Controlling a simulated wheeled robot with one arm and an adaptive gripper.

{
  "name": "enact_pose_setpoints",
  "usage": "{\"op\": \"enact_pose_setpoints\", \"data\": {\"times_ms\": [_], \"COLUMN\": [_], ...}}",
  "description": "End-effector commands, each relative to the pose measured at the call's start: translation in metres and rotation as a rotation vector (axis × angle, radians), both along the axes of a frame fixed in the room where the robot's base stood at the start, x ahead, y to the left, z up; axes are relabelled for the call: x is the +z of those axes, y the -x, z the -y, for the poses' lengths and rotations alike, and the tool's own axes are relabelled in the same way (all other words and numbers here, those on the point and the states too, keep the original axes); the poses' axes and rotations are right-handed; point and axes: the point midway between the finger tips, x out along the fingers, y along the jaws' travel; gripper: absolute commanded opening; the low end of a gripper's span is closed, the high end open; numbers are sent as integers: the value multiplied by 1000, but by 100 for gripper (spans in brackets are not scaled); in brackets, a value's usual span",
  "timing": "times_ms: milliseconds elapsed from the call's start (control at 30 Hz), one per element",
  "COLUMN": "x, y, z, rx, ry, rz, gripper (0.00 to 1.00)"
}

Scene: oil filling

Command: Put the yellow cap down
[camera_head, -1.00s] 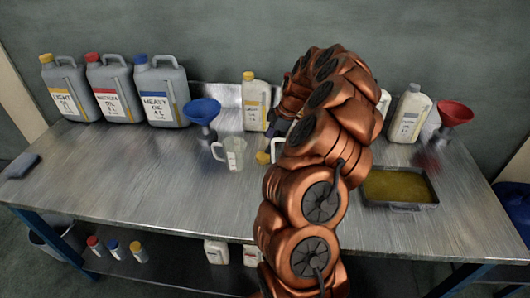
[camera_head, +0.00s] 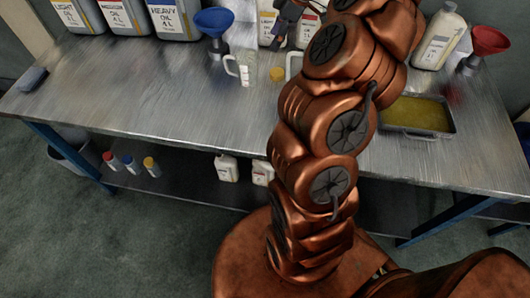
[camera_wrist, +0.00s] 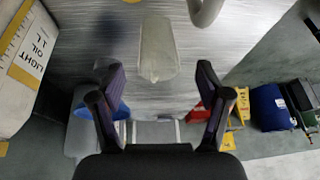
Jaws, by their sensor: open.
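The yellow cap (camera_head: 277,74) sits on the metal workbench (camera_head: 180,95), just right of the clear measuring jug (camera_head: 244,69), in the head view. My gripper (camera_head: 283,27) is above and behind the cap, apart from it, beside the pale bottle (camera_head: 266,23). In the wrist view my gripper (camera_wrist: 160,95) has its two dark fingers spread with nothing between them. I cannot make out the cap in the wrist view. A clear jug (camera_wrist: 157,50) shows there beyond the fingers.
Large oil canisters (camera_head: 175,18) and a blue funnel (camera_head: 214,22) stand at the back left. A handle (camera_head: 293,66) shows beside my arm. A white bottle (camera_head: 438,38), red funnel (camera_head: 489,41) and oil tray (camera_head: 418,113) are right. The front left bench is clear.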

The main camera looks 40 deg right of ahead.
Motion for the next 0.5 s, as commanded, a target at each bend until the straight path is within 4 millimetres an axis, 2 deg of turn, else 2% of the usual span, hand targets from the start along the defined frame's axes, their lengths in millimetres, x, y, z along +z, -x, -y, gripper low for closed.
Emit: {"op": "enact_pose_setpoints", "data": {"times_ms": [33, 100, 267, 400, 500], "x": [12, 22, 43, 53, 55], "y": [-1, 1, 19, 46, 71], "z": [-24, -57, -127, -179, -210], "rx": [9, 8, -17, -57, -99], "ry": [-2, -12, -10, 8, 29], "rz": [-8, -33, -97, -161, -210], "gripper": [76, 76, 76, 76, 76]}}
